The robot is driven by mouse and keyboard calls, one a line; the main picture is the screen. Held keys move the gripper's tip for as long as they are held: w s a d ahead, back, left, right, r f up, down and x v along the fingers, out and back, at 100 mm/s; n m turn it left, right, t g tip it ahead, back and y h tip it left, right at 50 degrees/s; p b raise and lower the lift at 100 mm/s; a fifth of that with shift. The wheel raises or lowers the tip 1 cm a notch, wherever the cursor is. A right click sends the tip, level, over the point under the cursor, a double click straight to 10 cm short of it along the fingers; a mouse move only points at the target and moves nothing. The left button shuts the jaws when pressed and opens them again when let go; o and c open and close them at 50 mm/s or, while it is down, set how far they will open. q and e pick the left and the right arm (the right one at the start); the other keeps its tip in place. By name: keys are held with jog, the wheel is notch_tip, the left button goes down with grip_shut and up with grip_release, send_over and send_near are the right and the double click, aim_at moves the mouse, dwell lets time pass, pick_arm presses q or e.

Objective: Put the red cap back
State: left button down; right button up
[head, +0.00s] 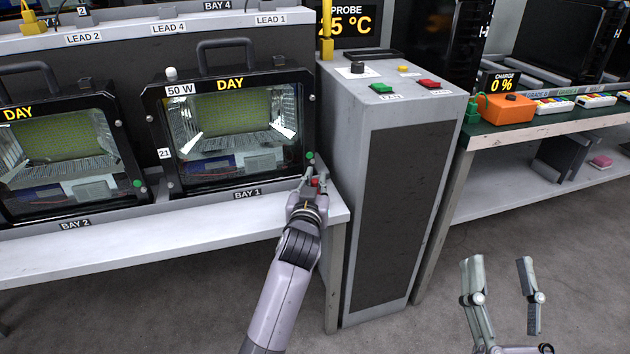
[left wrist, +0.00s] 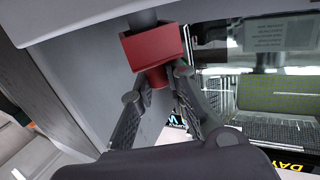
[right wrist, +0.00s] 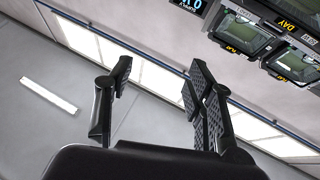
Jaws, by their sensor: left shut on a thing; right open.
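The red cap (head: 315,182) is at the lower right corner of the Bay 1 floodlight housing (head: 232,190), mostly hidden by my left gripper (head: 313,184) in the head view. In the left wrist view the red cap (left wrist: 153,48) has a wide block and a narrower stem, and my left gripper (left wrist: 160,82) is shut on that stem. A dark grey cylinder (left wrist: 143,19) shows right behind the cap; I cannot tell whether they touch. My right gripper (head: 502,268) is open and empty, away from the bench; its spread fingers also show in the right wrist view (right wrist: 157,85).
A second housing (head: 65,215) stands at Bay 2 on the white bench (head: 180,232). A grey cabinet (head: 385,220) with green and red buttons stands close right of my left gripper. A green-topped table (head: 545,128) holds an orange box (head: 505,110). The floor at front right is clear.

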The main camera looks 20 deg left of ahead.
pick_arm(q)
jog(key=shift+f, duration=0.4)
jog(key=c, duration=1.6)
grip_release()
pick_arm(e)
jog(key=shift+s+r+t, duration=0.45)
jog(key=shift+r+t, duration=0.05)
jog(key=shift+r, duration=0.2)
pick_arm(q)
jog(key=shift+r, duration=0.15)
